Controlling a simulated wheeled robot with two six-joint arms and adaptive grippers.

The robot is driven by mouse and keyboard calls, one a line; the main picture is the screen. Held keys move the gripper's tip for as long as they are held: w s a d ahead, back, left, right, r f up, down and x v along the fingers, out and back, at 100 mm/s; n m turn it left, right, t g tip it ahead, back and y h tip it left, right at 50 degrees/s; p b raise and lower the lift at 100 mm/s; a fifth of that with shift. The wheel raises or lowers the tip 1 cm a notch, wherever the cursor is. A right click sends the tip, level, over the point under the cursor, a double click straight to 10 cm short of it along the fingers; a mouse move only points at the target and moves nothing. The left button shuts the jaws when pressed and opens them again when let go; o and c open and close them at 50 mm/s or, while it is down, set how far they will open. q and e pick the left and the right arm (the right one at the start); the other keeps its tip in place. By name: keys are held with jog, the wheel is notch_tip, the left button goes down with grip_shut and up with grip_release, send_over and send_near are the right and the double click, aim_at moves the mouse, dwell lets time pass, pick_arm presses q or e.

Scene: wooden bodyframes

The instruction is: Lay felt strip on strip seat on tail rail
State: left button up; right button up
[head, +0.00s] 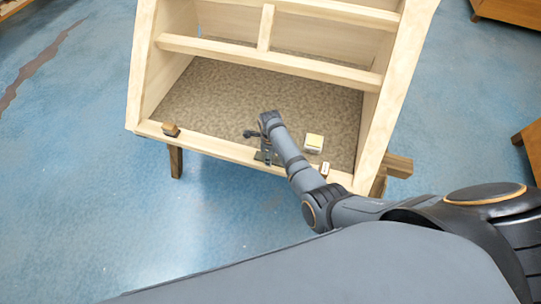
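The tail rail (220,147) is the pale front rail of the wooden bodyframe. My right gripper (267,153) points down over the middle of this rail, just below its wrist. It is small and dark, and I cannot tell whether its fingers are open or shut. A small dark flat piece (261,158) lies at or under the fingertips on the rail. It may be the felt strip or the strip seat; I cannot tell which, nor whether it is gripped. My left gripper is out of view.
A brown block (170,129) sits on the rail's left end. A small white piece (325,168) is on the rail right of the gripper. A pale yellow-topped box (314,142) stands on the speckled panel (215,95). Wooden supports (176,161) hold up the frame.

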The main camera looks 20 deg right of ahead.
jog(key=o, duration=0.9)
notch_tip(320, 180, up, 8)
jog(key=shift+f, duration=0.2)
